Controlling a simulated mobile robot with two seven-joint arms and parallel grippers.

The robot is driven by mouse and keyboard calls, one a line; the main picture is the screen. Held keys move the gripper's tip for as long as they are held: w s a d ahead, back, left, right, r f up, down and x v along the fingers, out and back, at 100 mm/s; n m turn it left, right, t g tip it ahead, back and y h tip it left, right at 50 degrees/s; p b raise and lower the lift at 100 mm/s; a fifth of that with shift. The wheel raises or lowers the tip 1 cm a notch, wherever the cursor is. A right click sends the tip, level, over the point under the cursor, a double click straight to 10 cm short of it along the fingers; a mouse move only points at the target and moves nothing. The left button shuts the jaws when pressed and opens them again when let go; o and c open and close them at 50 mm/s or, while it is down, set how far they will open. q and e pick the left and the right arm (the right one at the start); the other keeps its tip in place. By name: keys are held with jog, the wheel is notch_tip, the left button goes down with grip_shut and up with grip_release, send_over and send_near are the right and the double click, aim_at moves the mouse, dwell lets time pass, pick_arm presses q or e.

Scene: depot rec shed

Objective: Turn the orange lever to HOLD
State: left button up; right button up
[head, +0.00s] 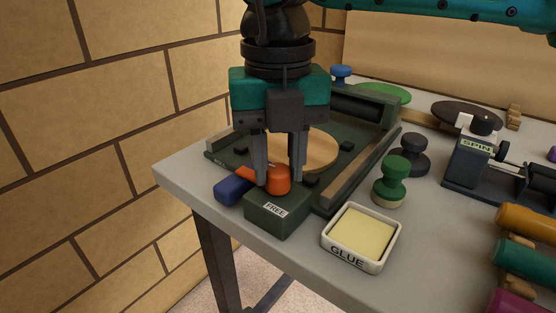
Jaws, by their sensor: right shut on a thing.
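The orange lever (278,180) sits on top of a dark green block with a white FREE label (275,210) near the table's front left corner. Its orange arm points to the left, toward a blue piece (232,189). My right gripper (277,187) points straight down from above, with its two grey fingers on either side of the orange lever's round part, shut on it. Any HOLD marking is not visible. The left gripper is not in the view.
A dark green tray-like device (335,182) with a round tan disc (315,150) lies behind the lever. A white GLUE dish (361,238) and green knobbed stamp (390,182) stand to the right. A SPIN device (475,165) and coloured rollers (528,220) are farther right. A brick wall is on the left.

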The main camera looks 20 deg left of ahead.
aim_at(278, 169)
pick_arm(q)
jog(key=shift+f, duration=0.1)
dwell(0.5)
pick_arm(e)
jog(key=o, duration=1)
jog(key=shift+o, duration=0.2)
pick_arm(q)
jog(key=p, duration=0.1)
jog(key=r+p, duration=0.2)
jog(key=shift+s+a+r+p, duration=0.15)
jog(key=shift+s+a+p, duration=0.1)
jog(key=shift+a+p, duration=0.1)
pick_arm(e)
notch_tip(278, 169, up, 13)
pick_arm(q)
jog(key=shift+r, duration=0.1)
